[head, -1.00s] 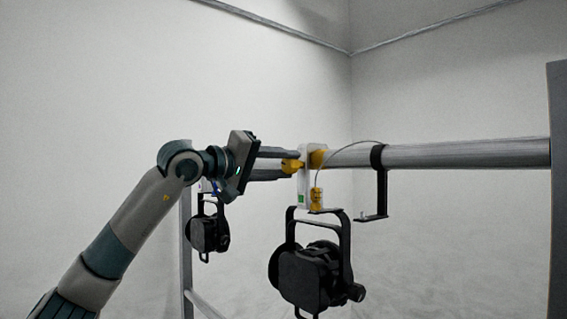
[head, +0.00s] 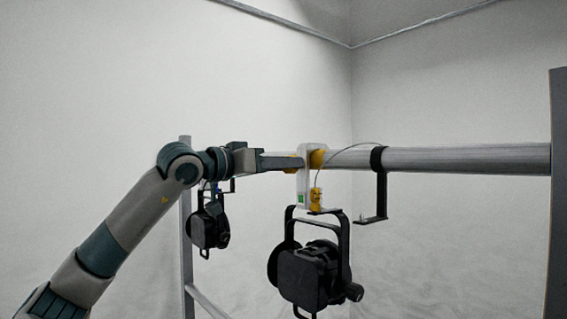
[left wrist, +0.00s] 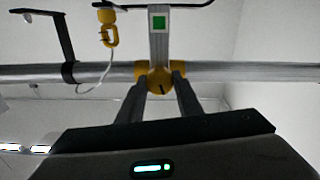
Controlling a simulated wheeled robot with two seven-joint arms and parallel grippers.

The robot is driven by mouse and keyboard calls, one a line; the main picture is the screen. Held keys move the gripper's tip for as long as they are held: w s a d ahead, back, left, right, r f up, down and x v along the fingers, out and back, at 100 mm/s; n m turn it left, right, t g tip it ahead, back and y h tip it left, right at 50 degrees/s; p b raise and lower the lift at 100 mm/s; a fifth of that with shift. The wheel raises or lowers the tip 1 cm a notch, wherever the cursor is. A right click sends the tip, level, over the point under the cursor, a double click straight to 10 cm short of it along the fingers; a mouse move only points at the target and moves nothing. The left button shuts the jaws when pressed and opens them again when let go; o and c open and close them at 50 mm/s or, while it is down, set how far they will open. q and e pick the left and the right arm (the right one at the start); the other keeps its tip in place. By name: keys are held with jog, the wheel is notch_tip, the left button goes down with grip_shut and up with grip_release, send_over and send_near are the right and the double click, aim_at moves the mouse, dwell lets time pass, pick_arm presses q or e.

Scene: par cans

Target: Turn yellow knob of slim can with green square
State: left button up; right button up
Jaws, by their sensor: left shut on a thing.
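The clamp (head: 305,192) with a green square (head: 302,198) sits on the horizontal bar. A black can (head: 312,278) hangs below it in its yoke. The clamp's yellow knob (left wrist: 158,80) shows in the left wrist view with a dark mark on its face. My left gripper (head: 297,162) reaches the knob from the left and is shut on it, one finger on each side. In the head view the finger hides most of the knob. The green square also shows in the left wrist view (left wrist: 158,23). My right gripper is not in view.
The grey bar (head: 460,159) runs right to a grey post (head: 557,200). A black bracket (head: 382,190) hangs from it, and a yellow clip (head: 315,198) on a cable hangs beside the clamp. Another black can (head: 208,228) hangs farther left, under my arm.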

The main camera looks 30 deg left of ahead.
pick_arm(q)
jog(key=shift+f+m, duration=0.1)
jog(key=shift+m, duration=0.3)
jog(key=o, duration=1)
jog(key=shift+o, duration=0.2)
jog(key=b+v, duration=0.7)
jog(key=v, duration=1)
jog(key=shift+s, duration=0.15)
